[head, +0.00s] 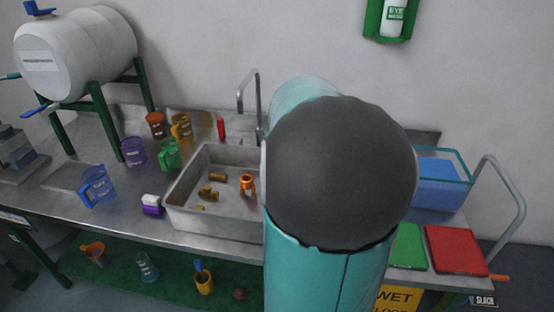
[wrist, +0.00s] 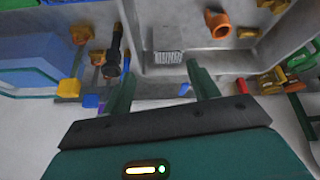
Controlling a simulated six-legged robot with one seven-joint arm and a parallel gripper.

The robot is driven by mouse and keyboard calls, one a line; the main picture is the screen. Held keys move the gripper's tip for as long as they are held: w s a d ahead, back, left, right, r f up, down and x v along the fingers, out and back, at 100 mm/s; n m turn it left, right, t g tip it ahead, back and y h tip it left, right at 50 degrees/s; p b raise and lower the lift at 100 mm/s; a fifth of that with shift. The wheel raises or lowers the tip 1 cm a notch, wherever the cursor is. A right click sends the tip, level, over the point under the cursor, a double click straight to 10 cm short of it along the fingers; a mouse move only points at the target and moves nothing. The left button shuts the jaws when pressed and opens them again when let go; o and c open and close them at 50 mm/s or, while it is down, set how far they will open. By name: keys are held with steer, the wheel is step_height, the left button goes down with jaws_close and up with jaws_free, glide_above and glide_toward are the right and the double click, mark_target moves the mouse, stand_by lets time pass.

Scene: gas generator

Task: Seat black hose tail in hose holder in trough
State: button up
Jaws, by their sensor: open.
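My gripper (wrist: 160,70) is open in the wrist view, with its two green fingers apart and nothing between them. A dark black piece with a brass-coloured end, apparently the black hose tail (wrist: 115,55), is beside the left fingertip; I cannot tell whether they touch. An orange fitting, possibly the hose holder (wrist: 217,25), stands in the grey metal trough, up and right of the fingers. It also shows in the head view (head: 247,185), inside the trough (head: 215,222). In the head view my arm hides my gripper and the trough's right side.
Brass fittings (head: 208,193) lie in the trough. A tap (head: 254,100) rises behind it. Coloured jugs (head: 98,186) stand to the left. A blue-filled clear tub (head: 440,185), a green board (head: 408,247) and a red board (head: 456,250) are to the right.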

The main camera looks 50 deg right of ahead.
steer(key=s+d+f+m, duration=0.2)
steer(key=s+d, duration=0.6)
steer(key=d, duration=0.1)
steer(key=shift+h, duration=0.3)
steer(key=shift+d+x, duration=0.2)
steer(key=shift+x, duration=6.8)
steer(key=shift+w+r, duration=0.1)
steer(key=shift+r, duration=0.1)
steer(key=c, duration=1.1)
